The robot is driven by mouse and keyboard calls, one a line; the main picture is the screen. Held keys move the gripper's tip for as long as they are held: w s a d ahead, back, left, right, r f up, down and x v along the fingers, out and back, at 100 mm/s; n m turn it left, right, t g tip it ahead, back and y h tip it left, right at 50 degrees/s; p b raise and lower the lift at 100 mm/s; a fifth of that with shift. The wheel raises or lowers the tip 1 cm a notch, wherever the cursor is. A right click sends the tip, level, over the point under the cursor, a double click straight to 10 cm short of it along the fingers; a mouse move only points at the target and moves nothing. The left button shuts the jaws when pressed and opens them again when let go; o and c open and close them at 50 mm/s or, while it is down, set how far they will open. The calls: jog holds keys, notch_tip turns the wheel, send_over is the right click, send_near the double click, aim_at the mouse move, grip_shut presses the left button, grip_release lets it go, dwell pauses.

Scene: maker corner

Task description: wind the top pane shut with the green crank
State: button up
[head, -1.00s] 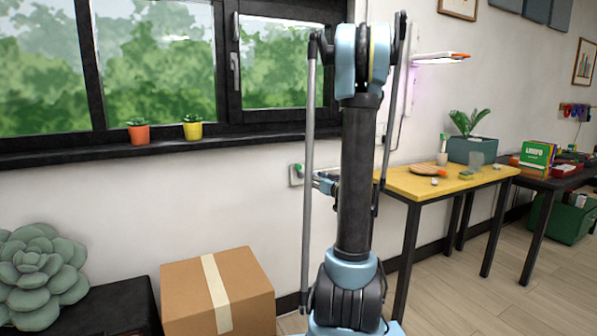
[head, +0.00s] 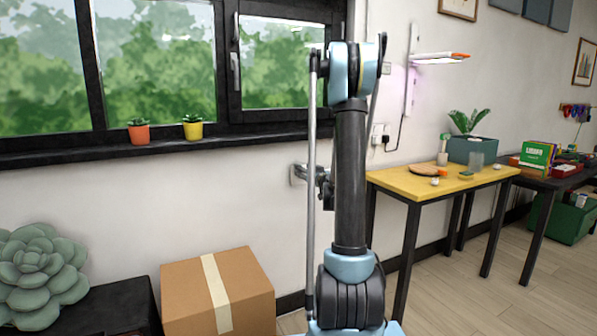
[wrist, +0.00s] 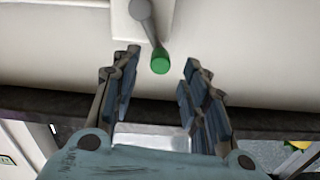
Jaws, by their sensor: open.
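The green knob (wrist: 160,62) of the crank shows in the wrist view at the end of a grey arm (wrist: 146,22). The crank's pale wall mount (wrist: 122,18) is behind it. My gripper (wrist: 162,72) is open, with one finger on each side of the knob and visible gaps on both sides. In the head view my gripper (head: 318,178) is at the wall below the window, partly behind my arm, and hides the knob. The window (head: 155,65) is at the upper left. Its top edge is out of frame, and I cannot make out the top pane.
A yellow table (head: 440,183) stands right of my arm, with a planter (head: 470,150) on it. A cardboard box (head: 217,290) is on the floor at lower left. Two small pots, orange (head: 139,133) and yellow (head: 193,130), stand on the sill (head: 70,157).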

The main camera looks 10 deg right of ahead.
jog(key=shift+x, duration=2.45)
jog(key=shift+c, duration=0.5)
grip_shut()
jog(key=shift+s+a, duration=0.1)
jog(key=shift+a, duration=0.05)
